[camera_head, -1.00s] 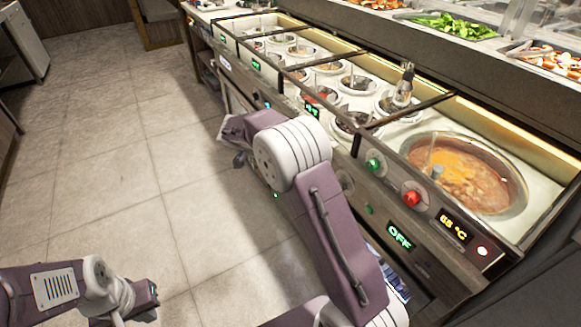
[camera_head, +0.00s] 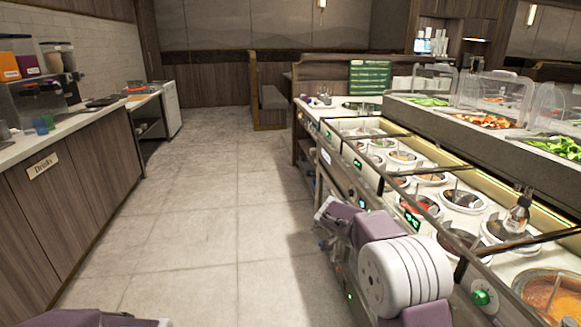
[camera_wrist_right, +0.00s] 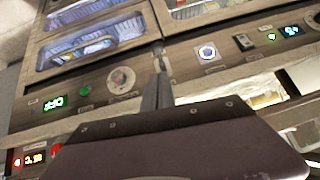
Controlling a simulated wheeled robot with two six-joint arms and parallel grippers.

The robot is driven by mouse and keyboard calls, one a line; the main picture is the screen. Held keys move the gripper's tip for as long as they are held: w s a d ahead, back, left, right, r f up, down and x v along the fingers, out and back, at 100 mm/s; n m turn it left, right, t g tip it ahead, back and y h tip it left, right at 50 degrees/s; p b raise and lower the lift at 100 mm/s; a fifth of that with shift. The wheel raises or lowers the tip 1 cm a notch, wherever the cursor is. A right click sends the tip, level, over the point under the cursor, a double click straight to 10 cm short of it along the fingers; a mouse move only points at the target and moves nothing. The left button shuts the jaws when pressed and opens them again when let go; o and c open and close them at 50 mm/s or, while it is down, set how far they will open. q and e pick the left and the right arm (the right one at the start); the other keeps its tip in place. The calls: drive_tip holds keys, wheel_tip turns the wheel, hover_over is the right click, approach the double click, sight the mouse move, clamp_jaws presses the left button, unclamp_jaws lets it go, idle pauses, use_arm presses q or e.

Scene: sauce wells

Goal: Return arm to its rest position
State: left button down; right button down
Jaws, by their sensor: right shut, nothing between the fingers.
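My right arm, purple with a ribbed white joint, reaches in from the bottom right of the head view along the front of the sauce counter (camera_head: 345,180). Its gripper end is low beside the counter front, and the fingers are not clear there. In the right wrist view my right gripper (camera_wrist_right: 160,65) is shut and empty, its fingers together in front of the counter's panel with knobs and displays. Whether it touches the panel cannot be told. Only a purple piece of my left arm shows at the bottom left edge of the head view; its gripper is out of view.
Round sauce wells (camera_head: 431,178) line the counter, with a bottle (camera_head: 517,215) standing among them and a red-orange sauce pot (camera_head: 555,297) nearest. A salad bar with clear covers runs behind. A drinks counter (camera_head: 60,190) stands left. The tiled floor (camera_head: 205,210) between is clear.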

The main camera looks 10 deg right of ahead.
drive_tip(key=s+a+f+n+y, duration=0.3)
drive_tip(key=s+a+f+n, duration=0.15)
drive_tip(key=s, duration=0.35)
drive_tip(key=s+a+f+n+g+y, duration=0.1)
drive_tip(key=s+a+f+n+y, duration=0.15)
drive_tip(key=s+a+n, duration=0.4)
drive_tip(key=s+a+f+n+y, duration=0.2)
drive_tip(key=s+f+n+y, duration=0.15)
drive_tip(key=s, duration=0.65)
wheel_tip(320, 180, up, 22)
drive_tip(key=w+n+p, duration=0.1)
drive_tip(key=n+p, duration=0.1)
drive_tip(key=p, duration=2.1)
drive_tip(key=shift+w+h, duration=0.2)
drive_tip(key=shift+h, duration=0.1)
drive_tip(key=shift+d+r+n, duration=0.1)
drive_tip(key=shift+n, duration=0.15)
